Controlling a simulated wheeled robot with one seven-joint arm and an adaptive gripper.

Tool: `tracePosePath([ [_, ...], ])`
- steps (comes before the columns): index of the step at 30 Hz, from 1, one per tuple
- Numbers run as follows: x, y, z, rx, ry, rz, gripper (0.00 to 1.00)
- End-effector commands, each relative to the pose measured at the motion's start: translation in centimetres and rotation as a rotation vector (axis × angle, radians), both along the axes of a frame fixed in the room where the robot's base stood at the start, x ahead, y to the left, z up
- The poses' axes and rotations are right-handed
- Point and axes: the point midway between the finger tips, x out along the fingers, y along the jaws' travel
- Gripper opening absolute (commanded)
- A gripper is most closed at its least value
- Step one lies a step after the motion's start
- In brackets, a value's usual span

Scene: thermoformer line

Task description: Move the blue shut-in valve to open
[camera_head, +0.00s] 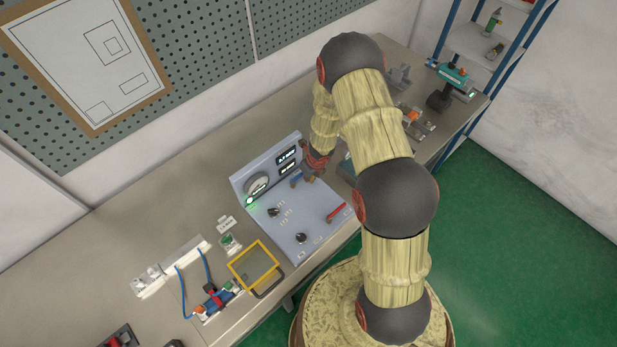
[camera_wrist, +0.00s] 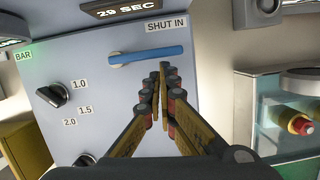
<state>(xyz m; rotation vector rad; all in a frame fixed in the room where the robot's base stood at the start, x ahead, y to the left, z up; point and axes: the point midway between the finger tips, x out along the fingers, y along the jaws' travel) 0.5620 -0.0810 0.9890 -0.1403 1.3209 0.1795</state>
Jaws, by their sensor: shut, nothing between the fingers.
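A red lever (camera_head: 336,212) is lower on the panel. A yellow-framed guard (camera_head: 254,264) stands left of the panel. A glass-sided box with a red and yellow part (camera_wrist: 300,124) is at right.

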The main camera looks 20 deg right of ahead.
Motion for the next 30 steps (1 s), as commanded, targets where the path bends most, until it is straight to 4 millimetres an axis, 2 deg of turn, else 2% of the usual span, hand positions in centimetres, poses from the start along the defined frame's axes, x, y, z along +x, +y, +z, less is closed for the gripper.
tracePosePath([
  [11, 0.0, 0.1, 0.0, 0.000, 0.000, 0.000, 0.00],
  [30, 0.7, 2.0, 0.1, 0.002, -0.004, 0.001, 0.00],
])
